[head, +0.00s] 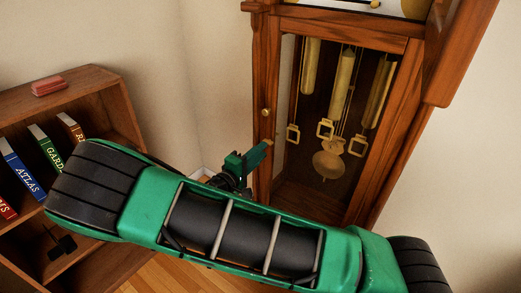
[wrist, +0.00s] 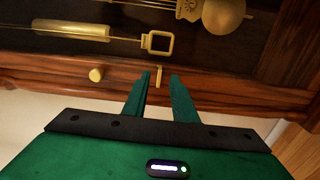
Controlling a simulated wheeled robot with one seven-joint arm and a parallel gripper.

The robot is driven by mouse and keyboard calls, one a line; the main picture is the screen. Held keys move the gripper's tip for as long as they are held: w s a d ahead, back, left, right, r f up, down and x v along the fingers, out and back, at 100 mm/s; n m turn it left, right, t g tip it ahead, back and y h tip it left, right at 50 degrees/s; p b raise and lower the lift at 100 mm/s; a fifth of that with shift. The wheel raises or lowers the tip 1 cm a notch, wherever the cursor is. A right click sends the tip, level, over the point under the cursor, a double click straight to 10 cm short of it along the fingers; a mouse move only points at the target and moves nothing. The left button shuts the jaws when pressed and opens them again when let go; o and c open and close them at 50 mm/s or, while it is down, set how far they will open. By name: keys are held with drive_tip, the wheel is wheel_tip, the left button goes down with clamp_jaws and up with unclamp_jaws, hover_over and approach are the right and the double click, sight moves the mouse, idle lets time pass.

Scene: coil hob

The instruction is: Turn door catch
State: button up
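The door catch (wrist: 159,75) is a small brass bar on the wooden door frame of a tall clock. In the wrist view it shows between and just beyond my fingertips. My gripper (wrist: 161,79) is open, with its two green fingers apart on either side of the catch. I cannot tell whether either finger touches it. In the head view my gripper (head: 262,149) is at the clock's left door edge, below the round brass knob (head: 265,112). The knob also shows left of my fingers in the wrist view (wrist: 96,74).
The clock door (head: 397,47) is closed, with brass weights and a pendulum (head: 330,165) behind its glass. A bookshelf (head: 95,85) with several books and a red object (head: 48,86) stands at left. Bare wall lies between shelf and clock.

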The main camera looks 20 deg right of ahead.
drive_tip(key=v, duration=0.7)
idle(0.3)
